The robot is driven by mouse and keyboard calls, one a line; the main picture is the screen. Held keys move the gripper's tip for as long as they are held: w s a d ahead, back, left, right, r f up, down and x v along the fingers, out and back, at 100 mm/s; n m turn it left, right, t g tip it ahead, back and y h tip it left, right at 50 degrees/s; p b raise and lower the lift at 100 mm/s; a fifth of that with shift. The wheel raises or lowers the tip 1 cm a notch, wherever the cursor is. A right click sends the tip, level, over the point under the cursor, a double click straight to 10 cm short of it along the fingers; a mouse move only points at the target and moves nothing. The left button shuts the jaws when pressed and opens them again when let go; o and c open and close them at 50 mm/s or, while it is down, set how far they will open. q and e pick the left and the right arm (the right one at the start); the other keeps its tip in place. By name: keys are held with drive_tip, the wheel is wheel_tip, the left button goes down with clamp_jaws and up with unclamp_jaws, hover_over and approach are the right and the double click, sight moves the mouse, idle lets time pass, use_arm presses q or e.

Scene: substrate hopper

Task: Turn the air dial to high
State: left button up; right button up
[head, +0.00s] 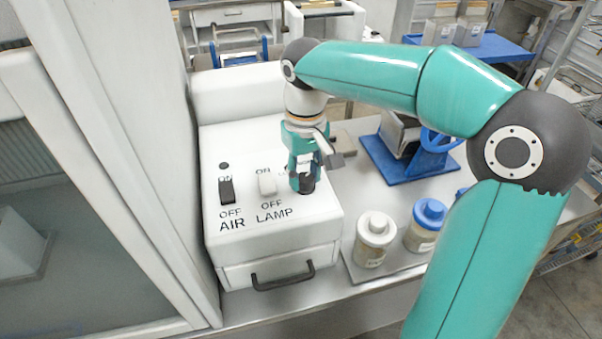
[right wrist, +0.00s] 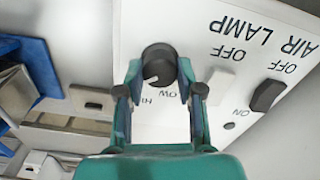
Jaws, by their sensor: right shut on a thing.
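The air dial (head: 306,184) is a round dark knob on the right of the white panel's top face. It shows more clearly in the right wrist view (right wrist: 158,62), with a short white mark on its face toward the lower left. Upside-down HI and LOW lettering, partly hidden, lies just below it there. My right gripper (head: 303,178) points down at the dial. In the right wrist view its two teal fingers (right wrist: 160,74) are on either side of the dial, shut on it. My left gripper is not in view.
A black AIR switch (head: 226,190) and a pale LAMP switch (head: 267,183) sit left of the dial. White-lidded (head: 376,225) and blue-lidded (head: 429,213) jars stand to the right. A blue stand (head: 385,160) is behind them. A cabinet wall borders the panel on the left.

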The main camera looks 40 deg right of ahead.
sight(304, 176)
drive_tip(key=shift+w+r+m, duration=0.15)
drive_tip(key=shift+m, duration=0.85)
drive_tip(key=o, duration=1.2)
drive_tip(key=shift+c, duration=0.2)
wheel_tip(304, 176, up, 12)
